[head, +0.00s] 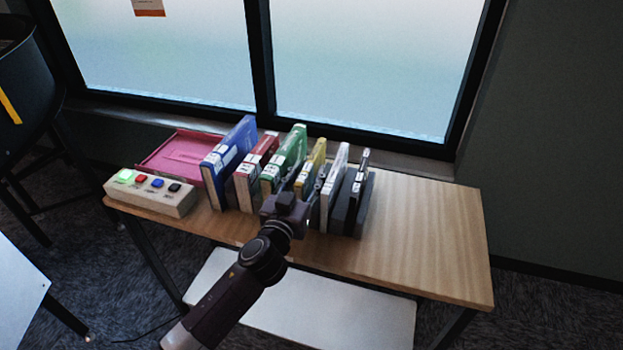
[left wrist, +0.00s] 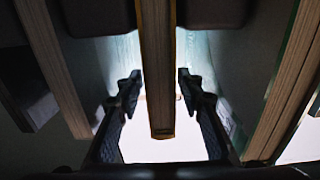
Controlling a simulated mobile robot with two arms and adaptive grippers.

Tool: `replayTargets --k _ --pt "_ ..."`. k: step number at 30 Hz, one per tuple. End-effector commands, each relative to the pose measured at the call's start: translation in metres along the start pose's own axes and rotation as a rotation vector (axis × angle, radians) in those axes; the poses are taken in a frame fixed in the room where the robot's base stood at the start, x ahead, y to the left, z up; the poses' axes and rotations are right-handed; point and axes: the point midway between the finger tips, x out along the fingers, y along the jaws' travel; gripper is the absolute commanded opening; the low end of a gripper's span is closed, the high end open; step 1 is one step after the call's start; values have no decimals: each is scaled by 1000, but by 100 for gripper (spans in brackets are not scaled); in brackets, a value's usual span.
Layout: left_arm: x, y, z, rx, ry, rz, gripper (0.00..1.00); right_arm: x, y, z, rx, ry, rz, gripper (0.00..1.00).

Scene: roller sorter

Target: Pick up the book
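Several books stand upright in a row on the wooden table: blue (head: 228,160), red (head: 248,182), green (head: 286,157), yellow (head: 317,157), white (head: 334,180) and a dark one (head: 363,190). The task does not say which book. My left gripper (head: 298,181) reaches into the row at the yellow book. In the left wrist view, my left gripper (left wrist: 159,77) is open, with one finger on each side of the yellow-edged book (left wrist: 157,70). Gaps show between the fingers and its covers. My right gripper is not in view.
A pink tray (head: 172,152) lies behind a box with coloured buttons (head: 150,193) at the left of the table (head: 430,235). The table's right part is clear. A window stands behind. In the left wrist view, neighbouring books (left wrist: 285,85) flank the fingers closely.

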Motion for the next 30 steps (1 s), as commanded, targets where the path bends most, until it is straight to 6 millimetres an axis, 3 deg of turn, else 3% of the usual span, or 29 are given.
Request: replayTargets --k 7,18,27,30 --pt "31 -2 -2 1 1 0 35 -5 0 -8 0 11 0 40" --pt "37 -2 -1 0 1 1 34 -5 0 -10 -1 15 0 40" --pt "36 -2 -1 0 0 1 1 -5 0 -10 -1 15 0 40" --pt "36 -2 -1 0 0 0 0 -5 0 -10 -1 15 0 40"
